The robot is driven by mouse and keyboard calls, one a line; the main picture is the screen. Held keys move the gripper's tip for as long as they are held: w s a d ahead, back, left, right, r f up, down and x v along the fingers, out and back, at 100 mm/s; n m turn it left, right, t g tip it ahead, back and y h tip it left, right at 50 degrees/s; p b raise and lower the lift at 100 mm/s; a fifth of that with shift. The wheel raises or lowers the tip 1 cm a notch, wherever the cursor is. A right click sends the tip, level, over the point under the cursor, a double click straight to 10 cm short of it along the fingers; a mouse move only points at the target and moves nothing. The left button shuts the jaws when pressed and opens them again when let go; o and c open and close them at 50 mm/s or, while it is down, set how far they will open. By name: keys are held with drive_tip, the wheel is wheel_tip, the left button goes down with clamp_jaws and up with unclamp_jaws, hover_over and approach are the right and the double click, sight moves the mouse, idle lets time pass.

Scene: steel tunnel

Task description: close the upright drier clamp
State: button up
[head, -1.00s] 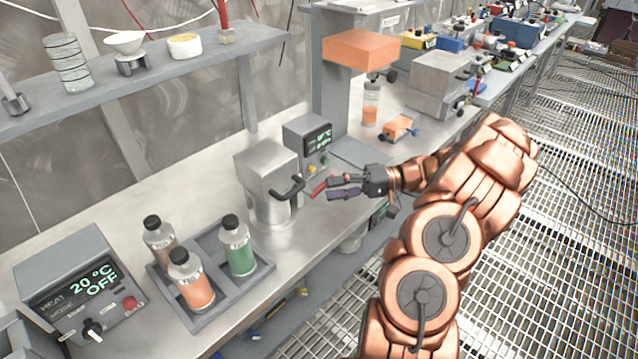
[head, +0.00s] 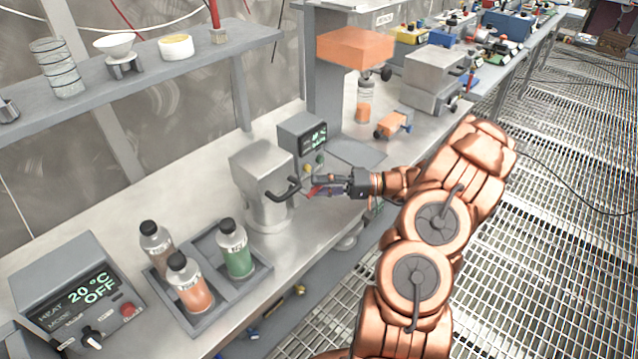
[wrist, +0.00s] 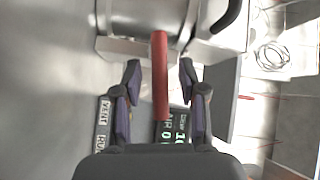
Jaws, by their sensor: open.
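The upright drier (head: 262,180) is a silver, box-topped unit with a black handle (head: 284,190) on its front right, standing on the bench. I take the red bar (wrist: 160,75) projecting from it to be the clamp lever; in the head view it is a small red piece (head: 314,191) partly hidden by my fingers. My gripper (head: 318,184) is open at the drier's right side. In the wrist view my gripper (wrist: 159,72) has one finger on each side of the red bar, with visible gaps. The lever's far end meets the silver body.
A control box with a display (head: 303,140) stands behind the drier. A grey tray (head: 203,310) with three bottles sits to the left, near a heater box (head: 75,295). An orange block (head: 357,47) overhangs behind. Grated floor lies right of the bench.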

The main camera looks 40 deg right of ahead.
drive_tip(key=shift+w+a, duration=0.15)
drive_tip(key=shift+a, duration=0.1)
clamp_jaws()
idle(0.6)
